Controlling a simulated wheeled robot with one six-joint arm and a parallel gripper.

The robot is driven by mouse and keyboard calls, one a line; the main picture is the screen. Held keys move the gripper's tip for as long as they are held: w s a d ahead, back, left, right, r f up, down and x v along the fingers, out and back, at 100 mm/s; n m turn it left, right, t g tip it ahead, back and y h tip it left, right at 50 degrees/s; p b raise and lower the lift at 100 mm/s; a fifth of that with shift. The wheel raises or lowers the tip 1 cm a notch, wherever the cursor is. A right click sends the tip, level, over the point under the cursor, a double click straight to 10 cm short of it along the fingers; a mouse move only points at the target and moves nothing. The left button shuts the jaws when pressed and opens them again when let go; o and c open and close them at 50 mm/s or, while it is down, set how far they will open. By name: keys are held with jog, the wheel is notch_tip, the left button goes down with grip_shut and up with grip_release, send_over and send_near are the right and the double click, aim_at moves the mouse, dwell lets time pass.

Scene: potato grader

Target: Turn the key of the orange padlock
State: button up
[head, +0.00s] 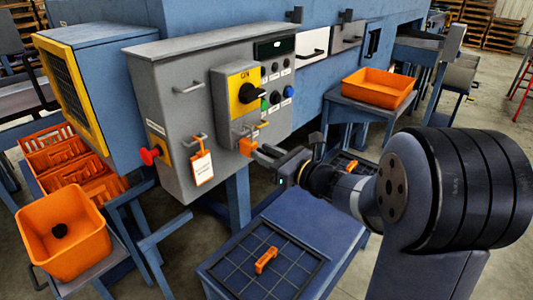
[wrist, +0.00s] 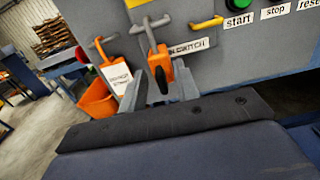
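The orange padlock (head: 246,147) hangs on the front of the grey control cabinet, below the yellow switch panel. In the wrist view the padlock (wrist: 158,62) hangs from a grey shackle, and a small dark piece, apparently its key (wrist: 161,80), shows at its lower front. My gripper (head: 262,155) is close in front of the padlock. In the wrist view my gripper (wrist: 161,92) has its two fingers apart, one on each side of the dark piece. I see gaps beside it, but cannot tell whether either finger touches it.
A white and orange tag (head: 201,167) hangs left of the padlock, below a grey handle. A red knob (head: 149,156) sticks out at the cabinet's left. A blue table (head: 225,268) with an orange object (head: 266,260) stands below. Orange bins (head: 378,87) stand around.

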grip_shut()
jog(key=shift+f+b, duration=0.1)
jog(key=shift+b, duration=0.4)
jog(key=shift+s+a+f+n+b, duration=0.1)
jog(key=shift+n+b, duration=2.95)
jog(key=shift+b, duration=1.1)
jog(key=shift+s+a+f+n+b, duration=0.1)
jog(key=shift+n+b, duration=2.9)
jog(key=shift+b, duration=1.15)
jog(key=shift+s+a+f+n+b, duration=0.1)
jog(key=shift+n+b, duration=2.95)
jog(key=shift+b, duration=1.1)
